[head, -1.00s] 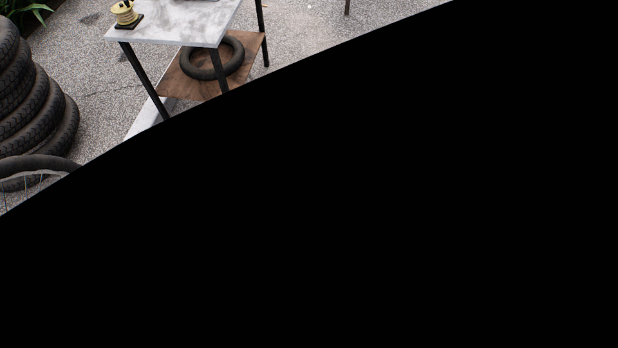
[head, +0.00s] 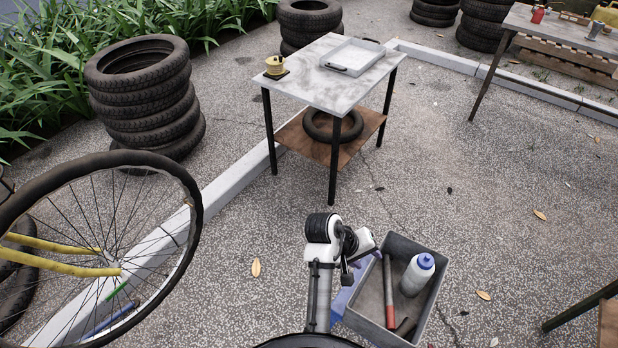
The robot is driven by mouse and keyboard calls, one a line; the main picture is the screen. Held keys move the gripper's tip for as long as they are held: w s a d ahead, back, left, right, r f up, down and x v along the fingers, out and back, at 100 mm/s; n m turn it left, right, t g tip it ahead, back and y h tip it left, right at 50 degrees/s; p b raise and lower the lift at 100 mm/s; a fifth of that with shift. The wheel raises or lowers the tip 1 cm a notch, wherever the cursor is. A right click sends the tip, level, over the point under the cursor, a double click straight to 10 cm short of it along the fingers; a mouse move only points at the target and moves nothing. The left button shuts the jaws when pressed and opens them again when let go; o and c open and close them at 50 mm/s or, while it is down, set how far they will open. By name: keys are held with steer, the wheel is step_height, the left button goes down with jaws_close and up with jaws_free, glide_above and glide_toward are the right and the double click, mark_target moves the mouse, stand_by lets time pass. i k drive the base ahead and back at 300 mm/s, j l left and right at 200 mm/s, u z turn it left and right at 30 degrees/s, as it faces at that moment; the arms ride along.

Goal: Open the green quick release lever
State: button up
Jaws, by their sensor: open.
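The green quick release lever (head: 116,290) is a small green bar near the hub of the upright bicycle wheel (head: 190,190) at the lower left. I see it through the spokes, below the yellow frame tubes (head: 60,262). It is too small to tell its exact angle. My gripper (head: 348,276) is at the end of my folded white and black arm, at the bottom centre. It is well to the right of the wheel, apart from the lever, and open. Its fingertips are small and hard to make out.
A grey box (head: 432,305) with a white bottle (head: 417,275) and a hammer (head: 389,290) is right of my arm. A marble-topped table (head: 310,85) stands behind. Stacked tyres (head: 150,125) stand behind the wheel, beside a pale kerb (head: 235,185). Speckled ground lies between wheel and arm.

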mark_target(126, 279)
steer(key=u, duration=1.4)
steer(key=j+u, duration=0.35)
steer(key=j, duration=0.25)
